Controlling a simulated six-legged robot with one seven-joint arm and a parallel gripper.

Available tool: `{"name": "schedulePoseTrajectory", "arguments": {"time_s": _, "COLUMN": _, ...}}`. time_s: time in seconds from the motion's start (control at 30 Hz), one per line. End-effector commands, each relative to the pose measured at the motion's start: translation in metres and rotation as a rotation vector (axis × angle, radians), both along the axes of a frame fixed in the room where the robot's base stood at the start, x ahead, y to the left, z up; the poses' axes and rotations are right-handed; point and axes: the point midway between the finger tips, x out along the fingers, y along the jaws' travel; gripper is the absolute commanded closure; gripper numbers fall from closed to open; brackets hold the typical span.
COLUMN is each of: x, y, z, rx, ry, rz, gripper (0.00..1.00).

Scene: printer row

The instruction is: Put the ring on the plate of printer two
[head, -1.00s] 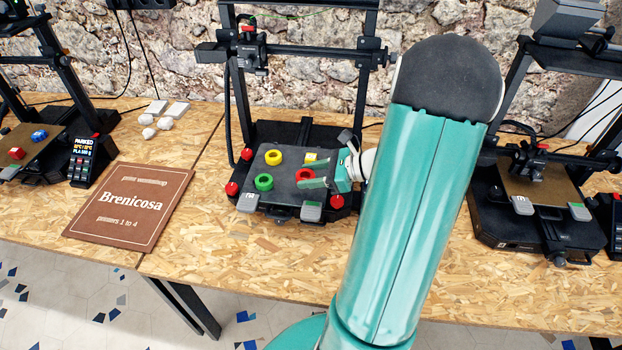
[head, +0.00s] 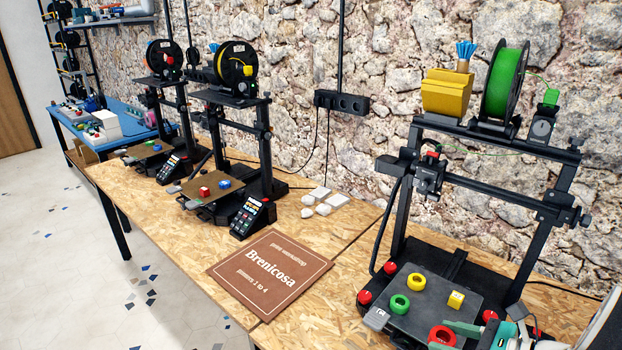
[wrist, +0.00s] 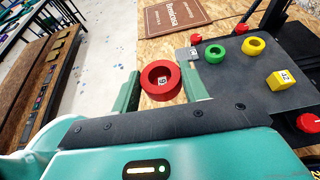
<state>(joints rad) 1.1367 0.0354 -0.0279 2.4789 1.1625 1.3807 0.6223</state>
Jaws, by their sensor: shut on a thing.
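A red ring (head: 441,337) is between the fingers of my gripper (head: 464,335), which is shut on it. In the wrist view the red ring (wrist: 162,80) shows a small number label inside and has wood table behind it. It is near the front edge of the dark plate (wrist: 228,78) of the nearest printer; I cannot tell its exact height. Another printer's plate (head: 185,187), further left, bears a red block (head: 204,192) and a blue block (head: 224,183). A third printer's plate (head: 137,154) is beyond it. I cannot read which printer is two.
The near plate also holds a green ring (head: 400,304), a yellow ring (head: 415,282) and a yellow block (head: 456,299). A brown sign (head: 270,273) lies flat between printers, with white pieces (head: 322,203) behind it. A control panel (head: 252,216) stands beside the middle printer.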

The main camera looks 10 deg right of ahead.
Motion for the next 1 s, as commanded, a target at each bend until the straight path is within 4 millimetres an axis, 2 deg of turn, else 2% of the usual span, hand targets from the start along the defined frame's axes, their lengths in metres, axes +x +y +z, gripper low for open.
{"name": "schedulePoseTrajectory", "arguments": {"time_s": 0.17, "x": 0.023, "y": 0.003, "z": 0.0, "rx": 0.0, "ry": 0.0, "rz": -0.012, "gripper": 0.77}}
{"name": "schedulePoseTrajectory", "arguments": {"time_s": 0.27, "x": 0.054, "y": 0.009, "z": 0.001, "rx": 0.0, "ry": 0.0, "rz": -0.031, "gripper": 0.77}}
{"name": "schedulePoseTrajectory", "arguments": {"time_s": 0.47, "x": 0.126, "y": 0.033, "z": 0.0, "rx": 0.001, "ry": 0.001, "rz": -0.107, "gripper": 0.77}}
{"name": "schedulePoseTrajectory", "arguments": {"time_s": 0.7, "x": 0.2, "y": 0.083, "z": -0.011, "rx": 0.001, "ry": 0.004, "rz": -0.205, "gripper": 0.77}}
{"name": "schedulePoseTrajectory", "arguments": {"time_s": 0.83, "x": 0.228, "y": 0.117, "z": -0.022, "rx": 0.002, "ry": 0.007, "rz": -0.253, "gripper": 0.77}}
{"name": "schedulePoseTrajectory", "arguments": {"time_s": 1.0, "x": 0.248, "y": 0.155, "z": -0.037, "rx": 0.0, "ry": 0.005, "rz": -0.297, "gripper": 0.77}}
